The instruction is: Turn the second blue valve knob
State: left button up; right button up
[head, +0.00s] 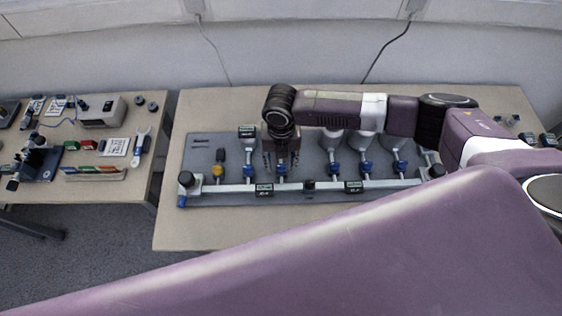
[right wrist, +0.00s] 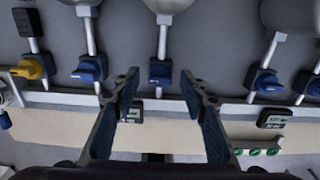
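A row of blue valve knobs runs along the grey panel, each on a thin pipe. The second blue knob from the left (head: 282,170) (right wrist: 160,73) lies just below my right gripper (head: 281,163) in the head view. In the right wrist view, my right gripper (right wrist: 158,78) is open, with one fingertip on each side of this knob and gaps between. I cannot tell how far above it the tips are. The first blue knob (head: 249,170) (right wrist: 90,69) is to the left. My left gripper is not in view.
A yellow knob (head: 218,170) (right wrist: 32,66) is at the row's left end. More blue knobs (head: 334,170) (right wrist: 262,80) are to the right. A metal rail (head: 230,188) with small displays (head: 264,190) runs in front. A side table (head: 120,185) with instruments stands at left.

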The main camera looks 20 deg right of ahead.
aim_at(281, 166)
notch_tip(281, 166, up, 12)
dwell(0.6)
dwell(0.4)
